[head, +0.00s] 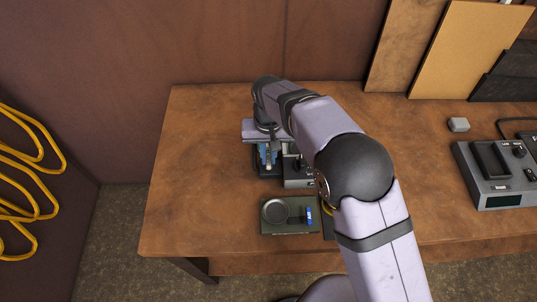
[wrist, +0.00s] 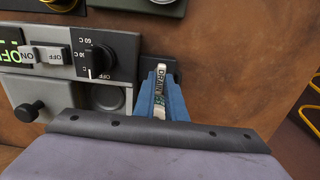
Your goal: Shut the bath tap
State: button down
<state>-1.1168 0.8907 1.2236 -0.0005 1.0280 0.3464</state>
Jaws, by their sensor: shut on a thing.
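My gripper (wrist: 160,76), with blue fingers, is shut on a narrow pale handle (wrist: 159,84) with dark lettering that seems to read "DRAIN". I take this handle for the bath tap's lever. It stands on a small dark base (wrist: 176,68) just right of a grey control unit (wrist: 125,44) in the wrist view. In the head view my gripper (head: 267,158) points down at the left of this unit (head: 298,180). My wrist hides most of the handle there, and its exact angle is unclear.
The unit carries a temperature dial (wrist: 96,61), an ON/OFF switch (wrist: 45,54) and a black knob (wrist: 26,112). A green box with a round dish (head: 276,212) sits near the bench's front edge. A grey device (head: 495,175) stands at right. The bench's left side is clear.

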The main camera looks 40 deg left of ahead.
aim_at(269, 160)
jog(key=c, duration=1.8)
grip_release()
jog(key=shift+r, duration=0.15)
jog(key=shift+r+b, duration=1.2)
jog(key=shift+r, duration=2.4)
jog(key=shift+d, duration=0.1)
jog(key=w+d, duration=0.3)
jog(key=d, duration=0.1)
jog(key=w+d+m, duration=0.1)
jog(key=w+d, duration=0.1)
jog(key=d, duration=0.2)
jog(key=w+d+m, duration=0.1)
jog(key=w+d, duration=0.2)
jog(key=d, duration=0.2)
jog(key=shift+w+d+r, duration=0.1)
jog(key=shift+w+r, duration=0.25)
jog(key=shift+r, duration=0.05)
jog(key=s+d+f+m, duration=0.15)
jog(key=d+m, duration=0.25)
jog(key=d, duration=2)
jog(key=s+d+f+m, duration=0.2)
jog(key=s+d+f, duration=0.1)
jog(key=s+d, duration=0.5)
jog(key=shift+s+d+m, duration=0.25)
jog(key=shift+d+m, duration=0.15)
jog(key=shift+d, duration=0.8)
